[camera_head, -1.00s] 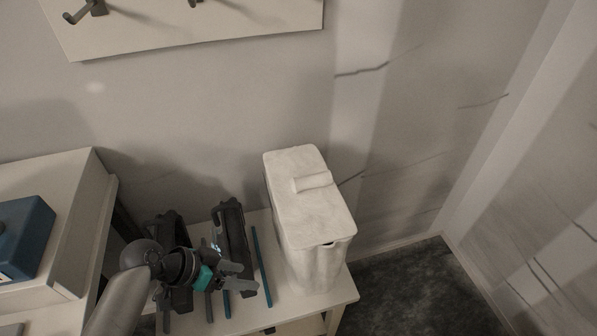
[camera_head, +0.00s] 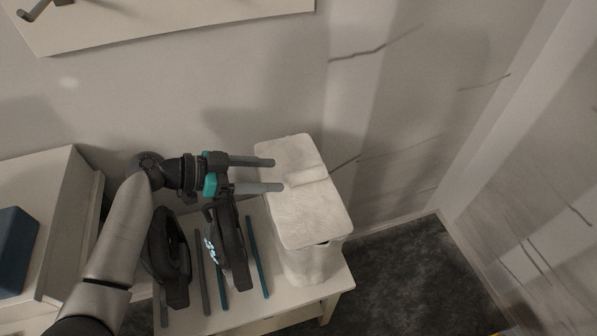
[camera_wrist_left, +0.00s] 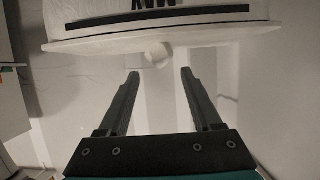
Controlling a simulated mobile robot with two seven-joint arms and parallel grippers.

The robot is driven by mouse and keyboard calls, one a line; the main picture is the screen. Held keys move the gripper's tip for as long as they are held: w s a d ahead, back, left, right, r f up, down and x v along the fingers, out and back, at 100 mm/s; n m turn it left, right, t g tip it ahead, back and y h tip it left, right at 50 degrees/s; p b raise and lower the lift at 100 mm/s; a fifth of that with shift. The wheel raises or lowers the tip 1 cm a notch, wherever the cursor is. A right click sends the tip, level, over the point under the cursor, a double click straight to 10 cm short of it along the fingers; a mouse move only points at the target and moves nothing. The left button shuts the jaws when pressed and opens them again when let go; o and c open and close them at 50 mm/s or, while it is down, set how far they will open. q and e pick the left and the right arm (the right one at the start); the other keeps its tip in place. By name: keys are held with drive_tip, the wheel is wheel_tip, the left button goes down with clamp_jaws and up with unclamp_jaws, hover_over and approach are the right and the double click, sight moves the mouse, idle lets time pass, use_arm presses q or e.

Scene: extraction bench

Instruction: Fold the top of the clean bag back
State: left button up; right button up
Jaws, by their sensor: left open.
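A tall white box-shaped thing with a flat top (camera_head: 310,215) stands at the right end of the bench; I take it to be the clean bag. A raised roll-like grip (camera_head: 305,176) lies across its top. My left gripper (camera_head: 275,175) is open and empty, its two fingers pointing right at the left edge of the top, level with the raised grip. In the left wrist view, the fingers (camera_wrist_left: 160,75) are apart below a white edge with a small knob (camera_wrist_left: 157,55); dark lettering and a dark stripe (camera_wrist_left: 150,20) show beyond it. My right gripper is not in view.
Two dark handled tools (camera_head: 168,258) and several thin grey and blue rods (camera_head: 258,258) lie on the small white table (camera_head: 285,310) left of the white thing. A pale cabinet (camera_head: 45,190) with a blue box (camera_head: 15,250) stands at far left. Hooks hang on the wall above.

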sight(292, 175)
use_arm(q)
drive_tip(key=x, duration=0.7)
drive_tip(key=shift+w+d+f, duration=0.1)
drive_tip(key=shift+d+f, duration=0.05)
drive_tip(key=shift+d, duration=0.05)
drive_tip(key=shift+c, duration=0.4)
clamp_jaws()
idle(0.7)
